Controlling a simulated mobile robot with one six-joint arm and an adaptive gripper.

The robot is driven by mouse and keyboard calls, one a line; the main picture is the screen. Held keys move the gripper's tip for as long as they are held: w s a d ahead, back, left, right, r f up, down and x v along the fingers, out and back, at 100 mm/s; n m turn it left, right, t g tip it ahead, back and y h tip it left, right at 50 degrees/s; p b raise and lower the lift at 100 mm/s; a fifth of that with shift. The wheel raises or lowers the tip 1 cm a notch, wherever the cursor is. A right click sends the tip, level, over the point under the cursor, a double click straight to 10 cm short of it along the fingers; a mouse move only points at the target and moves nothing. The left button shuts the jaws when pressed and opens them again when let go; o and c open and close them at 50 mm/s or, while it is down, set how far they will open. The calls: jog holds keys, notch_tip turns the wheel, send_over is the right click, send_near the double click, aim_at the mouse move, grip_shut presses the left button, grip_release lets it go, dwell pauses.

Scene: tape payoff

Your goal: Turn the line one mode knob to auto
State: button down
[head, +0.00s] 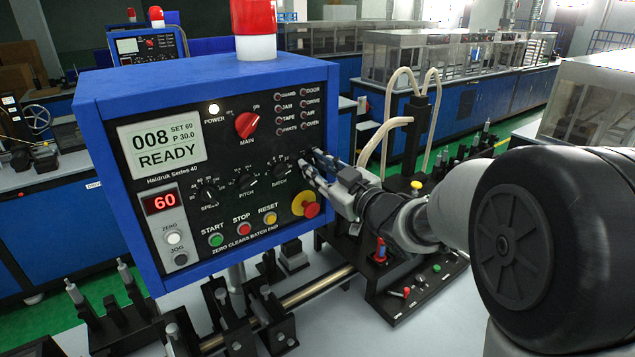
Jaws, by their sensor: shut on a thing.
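The blue-framed control panel (165,88) stands at centre left, its black face toward me. Its screen (163,146) reads 008, SET 60, P 30.0, READY. The speed knob (208,194), pitch knob (246,180) and batch knob (279,170) sit in a rising row. My gripper (308,166) comes from the right and its fingertips are at the panel face, at the right end of this row. It is shut on what looks like the mode knob there. The fingers hide that knob, so its label and pointer cannot be read.
A red main switch (247,125) sits above the knobs. A red stop button on a yellow base (311,209) is just below my gripper. Start (215,240), stop (244,228) and reset (270,218) buttons line the bottom. A post with pale hoses (411,130) stands behind my wrist.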

jog(key=shift+n+b, duration=1.05)
jog(key=shift+n, duration=0.05)
jog(key=shift+r, duration=0.1)
jog(key=c, duration=1.7)
grip_release()
